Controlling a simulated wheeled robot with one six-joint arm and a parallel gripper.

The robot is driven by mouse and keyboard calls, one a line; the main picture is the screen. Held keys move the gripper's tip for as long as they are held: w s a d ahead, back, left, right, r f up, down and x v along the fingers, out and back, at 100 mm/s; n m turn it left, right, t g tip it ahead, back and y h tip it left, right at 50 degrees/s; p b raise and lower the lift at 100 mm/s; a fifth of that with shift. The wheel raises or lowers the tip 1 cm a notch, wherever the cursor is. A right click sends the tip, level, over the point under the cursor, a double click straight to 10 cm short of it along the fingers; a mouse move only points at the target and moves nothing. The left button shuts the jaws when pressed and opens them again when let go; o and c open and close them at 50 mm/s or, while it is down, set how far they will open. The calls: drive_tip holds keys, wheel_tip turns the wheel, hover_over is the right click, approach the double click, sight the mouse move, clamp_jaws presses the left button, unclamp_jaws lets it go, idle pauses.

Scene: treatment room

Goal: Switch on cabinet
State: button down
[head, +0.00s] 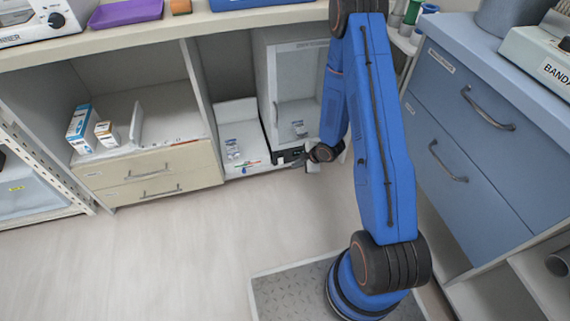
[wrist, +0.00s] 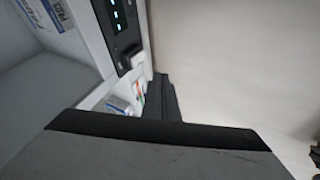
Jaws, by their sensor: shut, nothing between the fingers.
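The cabinet (head: 298,85) is a white upright box with a see-through front, standing in the low bay under the counter. A black control panel (head: 287,156) runs along its lower front. In the wrist view the panel (wrist: 117,22) shows several small teal lit marks and a pale switch-like block (wrist: 132,58) at its near end. My gripper (head: 308,166) is at the right end of the panel, low in front of the cabinet. In the wrist view my dark gripper fingers (wrist: 165,98) are shut and empty, close to the block. I cannot tell whether they touch it.
A white open shelf with small boxes (head: 82,128) and drawers (head: 150,176) stands to the left. A blue drawer unit (head: 470,130) stands to the right. Small packets (head: 232,148) lie left of the cabinet. The floor (head: 180,250) in front is clear.

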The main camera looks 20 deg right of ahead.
sight(281, 161)
drive_tip(key=w+a+f, duration=0.3)
drive_tip(key=w+f, duration=0.5)
drive_tip(key=shift+w+a+f, duration=0.2)
drive_tip(key=shift+a+f, duration=0.1)
drive_tip(key=shift+f, duration=0.05)
idle(0.3)
drive_tip(key=shift+w+f, duration=0.1)
drive_tip(key=shift+w, duration=0.1)
idle(0.3)
